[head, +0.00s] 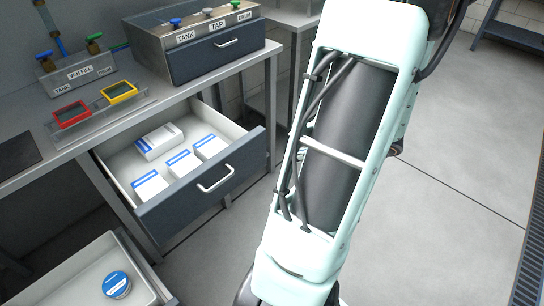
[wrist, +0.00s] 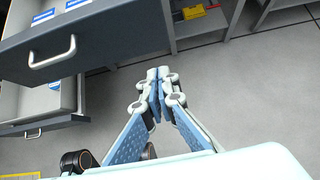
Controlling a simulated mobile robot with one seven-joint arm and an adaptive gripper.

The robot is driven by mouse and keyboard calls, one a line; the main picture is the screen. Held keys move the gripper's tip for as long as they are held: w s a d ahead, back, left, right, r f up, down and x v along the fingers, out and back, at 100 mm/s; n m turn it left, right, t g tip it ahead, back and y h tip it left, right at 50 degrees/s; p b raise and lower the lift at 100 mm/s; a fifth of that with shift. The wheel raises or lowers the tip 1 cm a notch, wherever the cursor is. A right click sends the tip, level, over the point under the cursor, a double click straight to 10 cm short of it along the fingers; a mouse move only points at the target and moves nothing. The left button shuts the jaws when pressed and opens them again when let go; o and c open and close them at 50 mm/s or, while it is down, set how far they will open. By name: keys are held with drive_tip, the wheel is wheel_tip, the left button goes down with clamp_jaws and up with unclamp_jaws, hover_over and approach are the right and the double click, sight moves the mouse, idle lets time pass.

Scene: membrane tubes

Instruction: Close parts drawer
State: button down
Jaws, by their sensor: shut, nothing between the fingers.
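A drawer with a dark front (head: 205,185) stands pulled out under the bench in the head view, holding several white boxes with blue labels. A second drawer (head: 75,270) at the lower left is also open, with a blue-lidded round tin in it. I cannot tell from any label which is the parts drawer. In the wrist view an open drawer's dark front (wrist: 110,40) with a silver handle (wrist: 52,60) is at the upper left. My gripper (wrist: 157,72) is shut and empty, to the right of that handle and apart from it. The head view does not show my gripper.
A shut drawer (head: 218,52) sits in the tap unit on the bench (head: 30,180). Red and yellow framed trays (head: 72,115) stand on the bench. The grey floor (head: 450,150) right of my arm is clear. A shelf with a yellow item (wrist: 195,11) shows in the wrist view.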

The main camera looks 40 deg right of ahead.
drive_tip(key=b, duration=0.3)
approach(262, 156)
wheel_tip(262, 156, down, 4)
drive_tip(key=w, duration=0.3)
drive_tip(key=shift+a, duration=0.15)
drive_tip(key=shift+w, duration=0.6)
